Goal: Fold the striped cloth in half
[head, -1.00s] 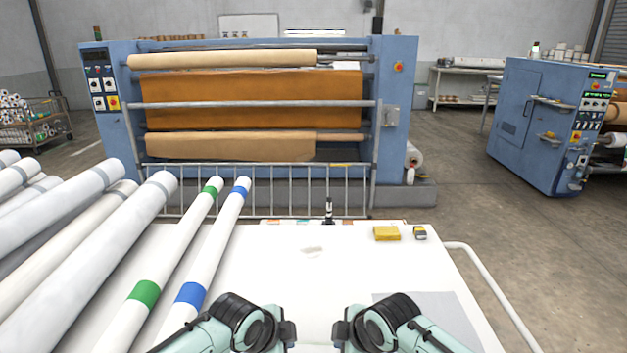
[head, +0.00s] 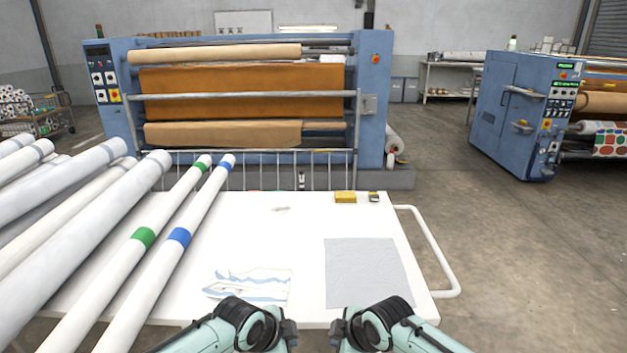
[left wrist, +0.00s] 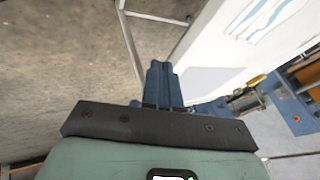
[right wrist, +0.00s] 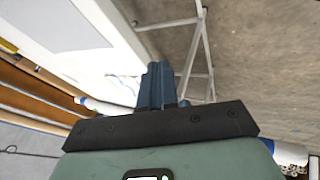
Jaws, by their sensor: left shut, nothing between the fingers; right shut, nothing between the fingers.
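The striped cloth (head: 250,286) is white with blue stripes and lies rumpled on the white table near its front edge. A plain grey cloth (head: 366,271) lies flat to its right. Part of the striped cloth also shows in the left wrist view (left wrist: 262,18). My left gripper (head: 290,335) is shut and empty, just off the table's front edge, below and right of the striped cloth. My right gripper (head: 338,334) is shut and empty beside it, below the grey cloth. The shut fingers show in the left wrist view (left wrist: 160,85) and the right wrist view (right wrist: 156,85).
Long white rolls with green and blue bands (head: 180,236) cover the table's left side. A yellow block (head: 345,197) and a small dark item (head: 374,197) sit at the back edge. The table's middle (head: 265,235) is clear. A white rail (head: 440,250) runs along the right. The blue calender (head: 371,130) stands behind.

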